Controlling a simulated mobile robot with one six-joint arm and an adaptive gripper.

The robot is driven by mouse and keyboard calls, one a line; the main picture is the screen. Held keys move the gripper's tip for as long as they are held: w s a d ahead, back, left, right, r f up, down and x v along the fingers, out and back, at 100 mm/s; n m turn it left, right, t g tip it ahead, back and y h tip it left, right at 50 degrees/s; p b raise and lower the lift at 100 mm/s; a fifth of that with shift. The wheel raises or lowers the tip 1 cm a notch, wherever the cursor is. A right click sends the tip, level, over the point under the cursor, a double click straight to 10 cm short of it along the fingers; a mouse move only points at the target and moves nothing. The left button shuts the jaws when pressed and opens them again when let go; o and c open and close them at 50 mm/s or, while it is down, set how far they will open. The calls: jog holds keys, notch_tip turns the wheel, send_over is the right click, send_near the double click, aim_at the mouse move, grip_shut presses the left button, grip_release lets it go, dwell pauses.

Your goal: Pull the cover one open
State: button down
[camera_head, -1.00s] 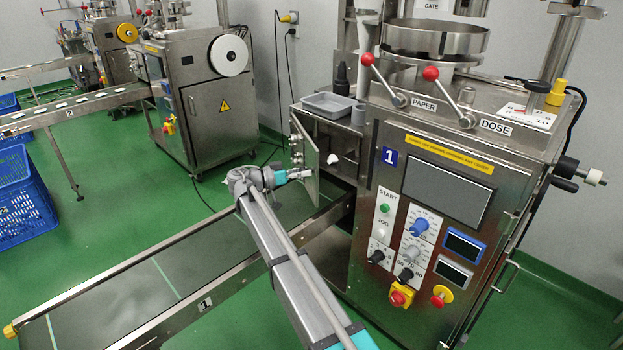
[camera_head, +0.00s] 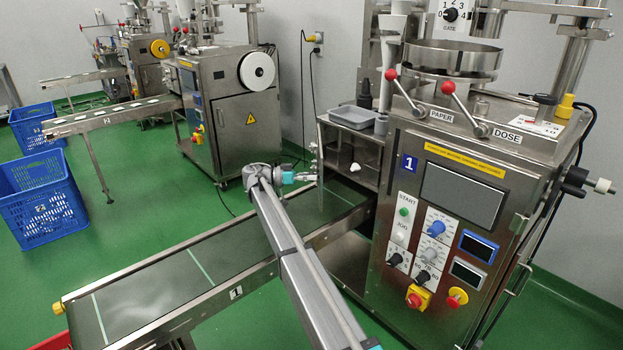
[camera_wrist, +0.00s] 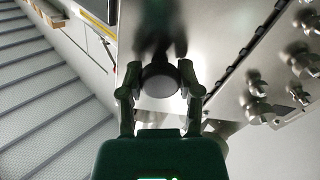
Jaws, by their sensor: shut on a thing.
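Cover one (camera_head: 321,182) is a steel flap on the left side of machine 1. It stands swung out and shows almost edge-on in the head view, with the compartment behind it exposed. In the wrist view its shiny face (camera_wrist: 213,35) fills the middle, with a hinge line at the right. My gripper (camera_head: 308,178) is at the cover's left side. In the wrist view my gripper (camera_wrist: 158,84) has its two fingers on either side of a dark round knob (camera_wrist: 160,79) on the cover, shut on it.
Machine 1 (camera_head: 440,240) stands at the right with its control panel. Its conveyor (camera_head: 150,300) runs below my arm to the lower left. A grey tray (camera_head: 353,117) sits above the compartment. Blue crates (camera_head: 45,215) stand on the green floor at left.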

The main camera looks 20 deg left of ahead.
jog(key=shift+c, duration=1.4)
grip_release()
jog(key=shift+d, duration=0.1)
jog(key=v, duration=0.7)
jog(key=shift+a, duration=0.25)
